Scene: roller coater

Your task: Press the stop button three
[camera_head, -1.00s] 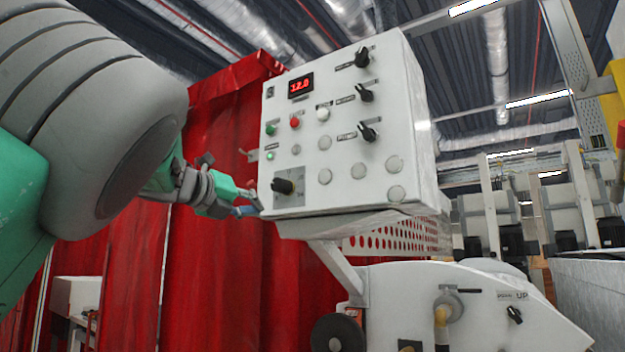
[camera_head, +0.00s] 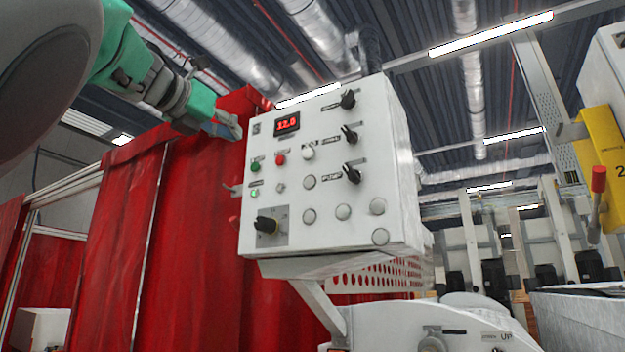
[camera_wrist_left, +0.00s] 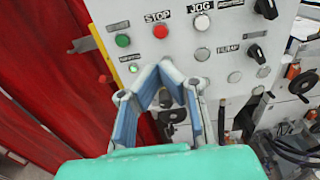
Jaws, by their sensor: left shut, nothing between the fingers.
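The red stop button (camera_head: 280,159) is on the front of a white control box (camera_head: 330,190), under the red digital display. In the left wrist view the red button (camera_wrist_left: 160,31) sits under the word STOP, between a green button (camera_wrist_left: 122,40) and a white JOG button (camera_wrist_left: 202,23). My left gripper (camera_head: 236,129) is at the upper left edge of the box, apart from the red button. Its fingertips (camera_wrist_left: 163,68) are shut with nothing between them, and appear below the red button in the wrist view. My right gripper is not in view.
Several black knobs (camera_head: 350,135) and grey buttons cover the right and lower face. A black selector (camera_head: 267,225) is at lower left. Small levers stick out from the box's left side. A red curtain (camera_head: 130,240) hangs behind at left.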

